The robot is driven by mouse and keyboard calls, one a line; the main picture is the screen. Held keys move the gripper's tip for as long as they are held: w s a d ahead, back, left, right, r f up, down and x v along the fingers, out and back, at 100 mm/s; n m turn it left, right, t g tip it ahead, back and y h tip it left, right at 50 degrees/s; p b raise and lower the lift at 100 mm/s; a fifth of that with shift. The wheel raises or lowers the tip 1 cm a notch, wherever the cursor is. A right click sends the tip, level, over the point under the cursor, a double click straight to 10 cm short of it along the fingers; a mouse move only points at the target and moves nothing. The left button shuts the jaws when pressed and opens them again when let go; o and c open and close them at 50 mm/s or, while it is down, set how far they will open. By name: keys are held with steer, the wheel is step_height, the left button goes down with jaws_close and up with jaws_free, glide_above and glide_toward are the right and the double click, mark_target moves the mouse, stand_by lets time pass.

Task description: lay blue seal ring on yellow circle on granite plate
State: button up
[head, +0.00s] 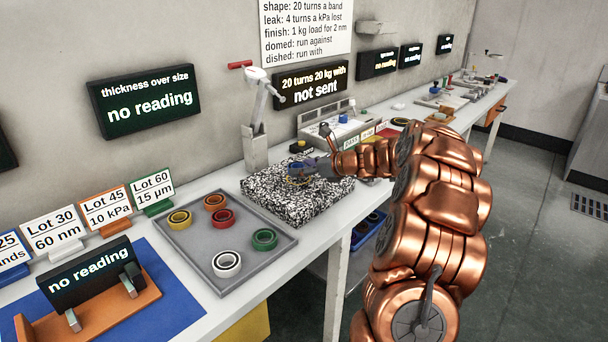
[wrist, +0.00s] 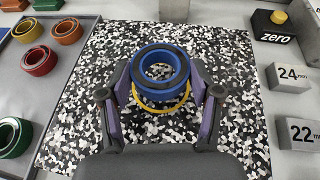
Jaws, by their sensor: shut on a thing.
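The blue seal ring (wrist: 161,67) is held between the two fingers of my gripper (wrist: 160,97), over the speckled granite plate (wrist: 75,105). The yellow circle (wrist: 160,106) shows just below and partly behind the ring in the wrist view, so the ring covers its far part. I cannot tell whether the ring touches the plate. In the head view my gripper (head: 312,169) is low over the granite plate (head: 270,205), and the ring (head: 296,167) shows small at its tip. The gripper is shut on the ring.
A grey tray (head: 197,258) left of the plate holds yellow, orange, red, green and white rings. A yellow zero button (wrist: 278,17) and blocks marked 24 (wrist: 292,77) and 22 (wrist: 302,133) stand right of the plate. A small lamp-like arm (head: 256,120) stands behind it.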

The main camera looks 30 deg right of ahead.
steer(key=shift+f, duration=0.9)
steer(key=shift+f, duration=0.15)
steer(key=o, duration=1.2)
steer(key=shift+c, duration=0.2)
steer(key=v, duration=1.2)
steer(key=shift+p, duration=0.35)
